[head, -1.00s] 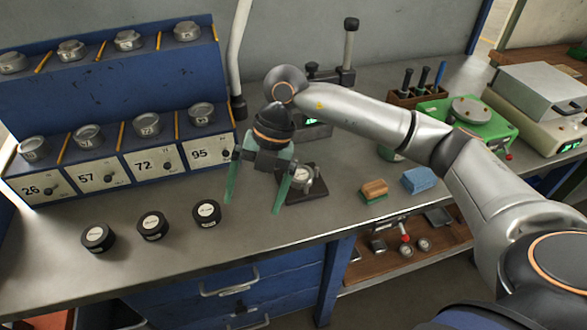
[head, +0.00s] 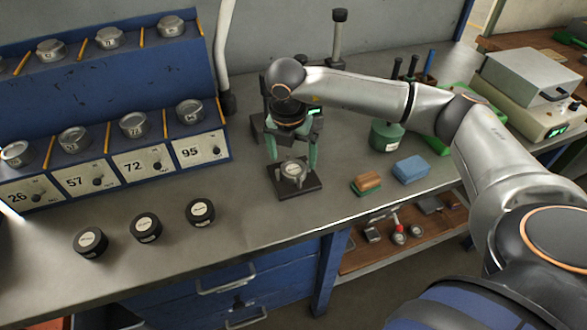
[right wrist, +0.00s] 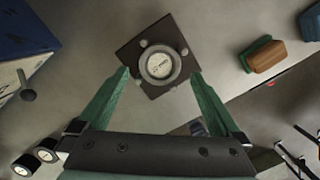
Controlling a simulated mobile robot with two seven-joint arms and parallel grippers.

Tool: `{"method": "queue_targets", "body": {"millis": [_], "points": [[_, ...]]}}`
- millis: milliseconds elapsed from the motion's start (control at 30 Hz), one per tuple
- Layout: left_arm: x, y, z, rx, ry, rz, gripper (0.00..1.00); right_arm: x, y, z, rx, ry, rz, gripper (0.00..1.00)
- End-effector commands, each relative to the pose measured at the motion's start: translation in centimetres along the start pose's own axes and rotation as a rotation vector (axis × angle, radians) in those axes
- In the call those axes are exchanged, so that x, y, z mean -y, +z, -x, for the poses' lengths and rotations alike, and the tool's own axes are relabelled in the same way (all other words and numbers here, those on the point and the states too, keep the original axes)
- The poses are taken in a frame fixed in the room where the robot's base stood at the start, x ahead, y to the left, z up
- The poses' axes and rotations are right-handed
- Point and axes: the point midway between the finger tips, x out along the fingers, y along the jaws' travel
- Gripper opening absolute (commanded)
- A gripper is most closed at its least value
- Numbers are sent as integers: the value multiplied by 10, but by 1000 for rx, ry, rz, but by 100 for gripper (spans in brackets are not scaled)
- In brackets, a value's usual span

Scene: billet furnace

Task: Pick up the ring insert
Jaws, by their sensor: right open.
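A round silver ring insert (head: 292,169) with a pale, marked centre sits on a dark square base (head: 301,190) with small posts around it. In the right wrist view the ring insert (right wrist: 160,65) lies near the top middle, on the dark base (right wrist: 137,52). My right gripper (head: 292,155) is open and points down above the base, its green fingers on either side of the insert. In the right wrist view the fingertips (right wrist: 160,76) straddle it with gaps on both sides. Finger contact is not visible. My left gripper is not in view.
Three black round pots (head: 146,227) stand left on the bench. A blue rack (head: 100,95) with several silver cups stands behind them. A brown-and-green block (head: 367,182) and a blue block (head: 411,168) lie right of the base. A green pot (head: 386,136) stands behind.

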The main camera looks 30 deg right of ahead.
Motion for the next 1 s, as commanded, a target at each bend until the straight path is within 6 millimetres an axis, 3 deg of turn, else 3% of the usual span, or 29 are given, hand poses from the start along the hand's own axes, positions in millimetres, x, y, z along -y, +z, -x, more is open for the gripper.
{"method": "queue_targets", "body": {"millis": [233, 533, 1000], "points": [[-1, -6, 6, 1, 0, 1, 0, 0, 0, -34, -3, -1, 1, 100], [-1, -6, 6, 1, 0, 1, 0, 0, 0, -39, -2, 0, 2, 99], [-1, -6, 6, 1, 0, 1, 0, 0, 0, -39, -2, 0, 1, 46]]}}
